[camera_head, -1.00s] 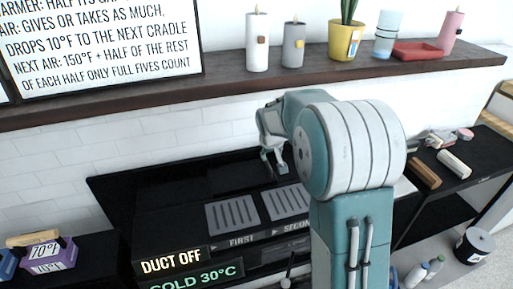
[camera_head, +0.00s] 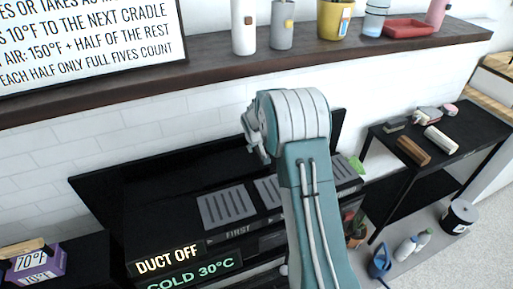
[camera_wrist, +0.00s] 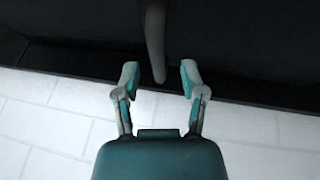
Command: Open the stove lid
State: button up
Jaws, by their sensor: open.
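The black stove (camera_head: 165,217) stands against the white brick wall, with slatted grates on top and a "FIRST" label. A flat black panel (camera_head: 97,188) extends behind and left of it; I cannot tell whether this is the lid. My gripper (camera_wrist: 160,74) is open, its two fingertips apart. In the wrist view a grey bar (camera_wrist: 156,35) hangs from the dark area, its lower end between the fingertips; contact is not visible. In the head view my gripper (camera_head: 251,138) is seen small above the stove's back, partly hidden by my arm, which also covers the second grate.
A dark wooden shelf (camera_head: 120,88) runs above the stove, with candles, a yellow pot (camera_head: 334,18) and a red tray (camera_head: 408,29). A black side table (camera_head: 465,135) at right holds several small blocks. A purple box (camera_head: 38,262) sits at lower left.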

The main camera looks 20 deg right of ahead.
jog(key=shift+w+d+f, duration=0.15)
jog(key=shift+w+f, duration=0.1)
jog(key=shift+f, duration=0.3)
jog(key=shift+c, duration=0.3)
grip_shut()
jog(key=shift+r, duration=0.1)
